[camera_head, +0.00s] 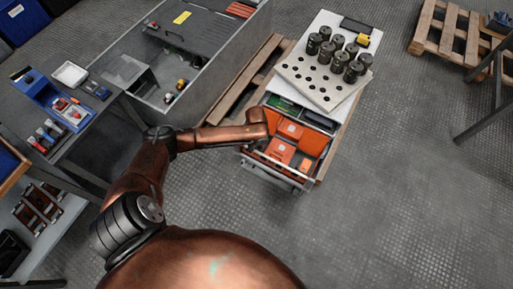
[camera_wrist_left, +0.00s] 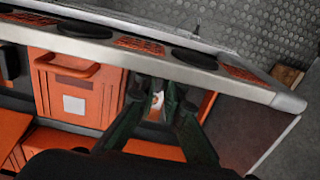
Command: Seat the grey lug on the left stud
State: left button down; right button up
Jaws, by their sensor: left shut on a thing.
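My left arm reaches from the left to the open drawer of a cart in the head view. Its gripper is hidden below the arm's end there. In the left wrist view the dark fingers of my left gripper (camera_wrist_left: 156,98) are close together against the underside of a grey rail (camera_wrist_left: 240,84) with dark ovals. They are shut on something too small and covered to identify. I cannot make out the grey lug or the left stud in either view. A bank of black capacitors (camera_head: 340,52) stands on the cart. My right gripper is not in view.
The open drawer holds orange boxes (camera_head: 280,150); one orange box (camera_wrist_left: 75,90) shows close in the wrist view. A pale plate with dark holes (camera_head: 305,92) lies on the cart top. Grey workbenches stand at the left. A wooden pallet (camera_head: 447,36) lies at the upper right.

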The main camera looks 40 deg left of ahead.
pick_arm(q)
jog(key=shift+r, duration=0.1)
jog(key=shift+f+p, duration=0.3)
jog(key=shift+f, duration=0.4)
dwell(0.8)
dwell(0.6)
jog(key=c, duration=2)
grip_release()
jog(key=shift+o, duration=0.2)
notch_tip(320, 180, up, 12)
jog(key=shift+f, duration=0.1)
